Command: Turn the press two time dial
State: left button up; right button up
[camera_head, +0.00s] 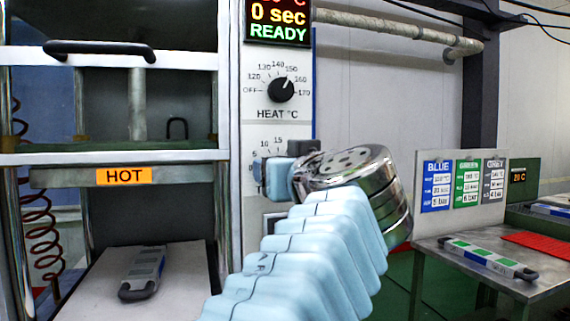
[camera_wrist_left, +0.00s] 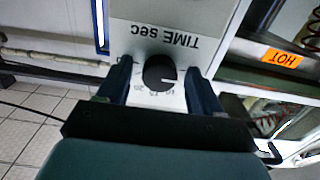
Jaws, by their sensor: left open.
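The time dial (camera_wrist_left: 160,74) is a round black knob on the pale press panel, under upside-down "TIME sec" lettering in the left wrist view. A white mark shows on its right side there. My left gripper (camera_wrist_left: 159,68) is open, with one dark finger on each side of the knob. Small gaps seem to show between fingers and knob; I cannot tell how far the tips reach along it. In the head view my left gripper (camera_head: 277,174) is at the panel and hides the knob; only scale numbers show above it. My right gripper is out of view.
The heat dial (camera_head: 281,89) sits above, under a display (camera_head: 279,25) reading "0 sec" and "READY". Left is the press with a black handle (camera_head: 98,49), a "HOT" label (camera_head: 124,176) and a mould (camera_head: 143,272). Right is a table (camera_head: 460,272) with another mould (camera_head: 487,258).

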pick_arm(q)
jog(key=c, duration=1.1)
jog(key=shift+o, duration=0.2)
